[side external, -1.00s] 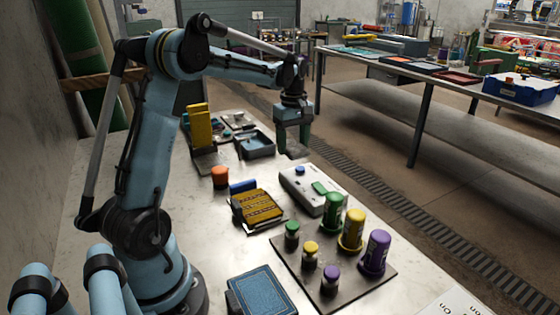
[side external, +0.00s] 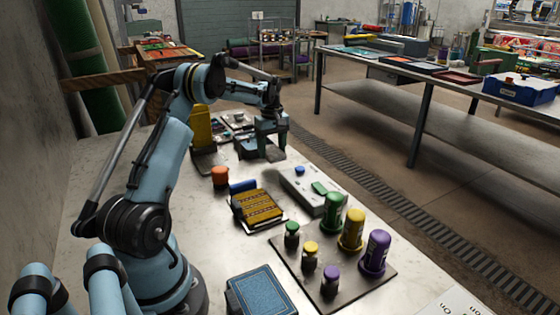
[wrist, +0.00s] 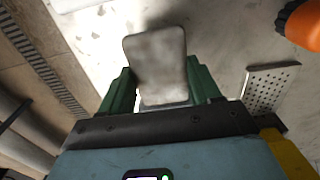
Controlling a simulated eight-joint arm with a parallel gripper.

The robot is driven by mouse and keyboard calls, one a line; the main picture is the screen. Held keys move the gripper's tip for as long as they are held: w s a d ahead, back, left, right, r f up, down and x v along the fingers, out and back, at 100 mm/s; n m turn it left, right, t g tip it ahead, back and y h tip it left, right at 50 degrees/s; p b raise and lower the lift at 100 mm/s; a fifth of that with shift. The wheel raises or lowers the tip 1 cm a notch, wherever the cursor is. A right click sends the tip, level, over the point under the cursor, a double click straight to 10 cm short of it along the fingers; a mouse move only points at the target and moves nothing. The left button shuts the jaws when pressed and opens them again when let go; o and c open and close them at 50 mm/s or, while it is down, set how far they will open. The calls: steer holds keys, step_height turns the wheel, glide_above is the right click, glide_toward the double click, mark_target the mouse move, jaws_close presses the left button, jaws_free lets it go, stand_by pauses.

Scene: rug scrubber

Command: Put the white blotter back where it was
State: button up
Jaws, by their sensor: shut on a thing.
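The white blotter (wrist: 158,58) shows in the wrist view as a pale, smudged, round-cornered block. It sits between the green fingers of my gripper (wrist: 162,84), which are shut on it. In the side external view my gripper (side external: 268,151) is low over the far part of the table, right of the yellow stand. There the blotter is too small and dark to make out clearly. I cannot tell whether it touches the table.
A yellow stand (side external: 200,125) and an orange-topped jar (side external: 220,176) stand left of my gripper. A grey-white device (side external: 306,190) is nearer the camera on the right. A perforated plate (wrist: 268,88) lies close by in the wrist view. Bottles stand on a dark board (side external: 360,281).

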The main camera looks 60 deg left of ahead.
mark_target(272, 151)
steer(key=shift+f, duration=1.9)
steer(key=shift+f, duration=0.1)
steer(key=o, duration=1)
